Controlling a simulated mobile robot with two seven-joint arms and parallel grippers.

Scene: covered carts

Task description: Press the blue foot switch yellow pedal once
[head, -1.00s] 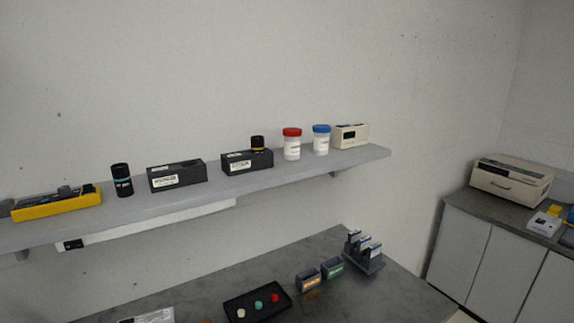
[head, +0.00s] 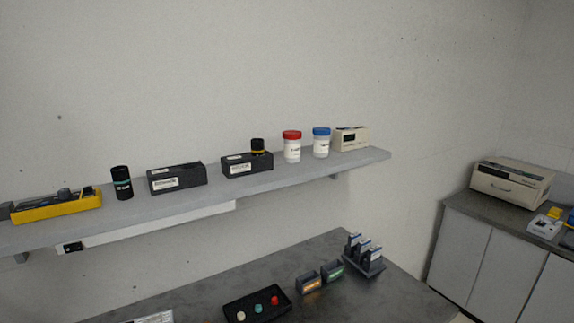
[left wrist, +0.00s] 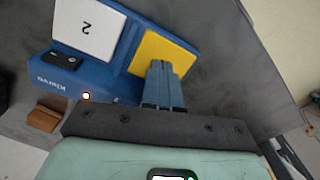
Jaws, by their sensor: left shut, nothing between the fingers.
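The blue foot switch (left wrist: 117,75) shows in the left wrist view, with a yellow pedal (left wrist: 152,47) and a white pedal (left wrist: 84,28) marked "2" beside it. A small light glows on its blue body. My left gripper (left wrist: 160,66) is shut and empty, its blue fingertips over the lower edge of the yellow pedal. I cannot tell whether they touch it. The fingers hide part of that pedal. The foot switch cannot be made out in the head view, and neither gripper shows there.
A wall shelf (head: 222,195) holds black boxes, jars and a yellow tray (head: 55,207). The grey bench (head: 330,300) below carries a black tray with coloured buttons (head: 257,305) and a small rack (head: 363,257). A brown block (left wrist: 43,119) lies near the foot switch.

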